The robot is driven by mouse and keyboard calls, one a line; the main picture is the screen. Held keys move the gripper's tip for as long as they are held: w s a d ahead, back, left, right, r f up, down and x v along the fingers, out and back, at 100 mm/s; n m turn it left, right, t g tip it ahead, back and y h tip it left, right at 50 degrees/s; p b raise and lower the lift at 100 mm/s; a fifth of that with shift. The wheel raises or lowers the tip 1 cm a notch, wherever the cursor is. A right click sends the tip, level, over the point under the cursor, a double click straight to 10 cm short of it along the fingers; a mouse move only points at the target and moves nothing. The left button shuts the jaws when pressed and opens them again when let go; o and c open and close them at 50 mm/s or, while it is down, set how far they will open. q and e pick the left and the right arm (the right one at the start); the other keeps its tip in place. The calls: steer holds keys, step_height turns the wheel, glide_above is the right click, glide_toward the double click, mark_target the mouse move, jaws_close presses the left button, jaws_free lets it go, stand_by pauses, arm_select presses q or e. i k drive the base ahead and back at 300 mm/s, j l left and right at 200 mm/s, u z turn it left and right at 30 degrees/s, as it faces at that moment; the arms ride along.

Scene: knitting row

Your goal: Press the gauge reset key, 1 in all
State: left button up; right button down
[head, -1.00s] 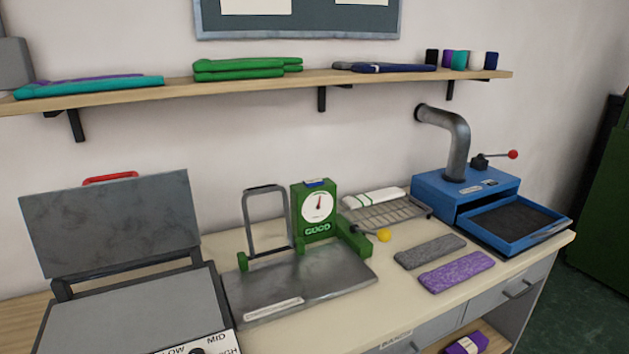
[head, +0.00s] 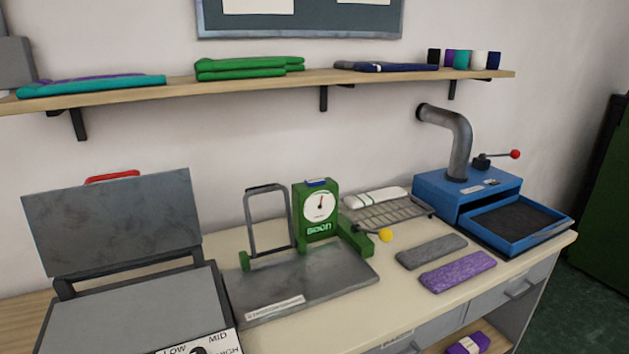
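The green gauge (head: 327,225) stands on the bench at the back of a grey metal plate (head: 318,282). Small pale lettering sits below the dial and is too blurred to read surely. A small blue key (head: 317,183) lies on top of the gauge housing; I take it for the reset key. Nothing touches it. A grey hoop-shaped handle (head: 268,219) stands left of the gauge. Neither of my grippers is in view.
A press with a raised lid (head: 112,222) stands at the left. Right of the gauge are a wire rack (head: 398,213), a yellow ball (head: 386,236), grey (head: 431,251) and purple (head: 458,271) knit strips, and a blue machine (head: 466,195). A shelf (head: 320,78) runs above.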

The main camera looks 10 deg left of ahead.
mark_target(316, 181)
steer(key=i+l, duration=0.15)
steer(key=l, duration=0.35)
steer(key=i+l+u, duration=0.15)
steer(key=l, duration=0.3)
steer(key=i+l, duration=0.1)
steer(key=l, duration=0.4)
steer(key=u, duration=0.05)
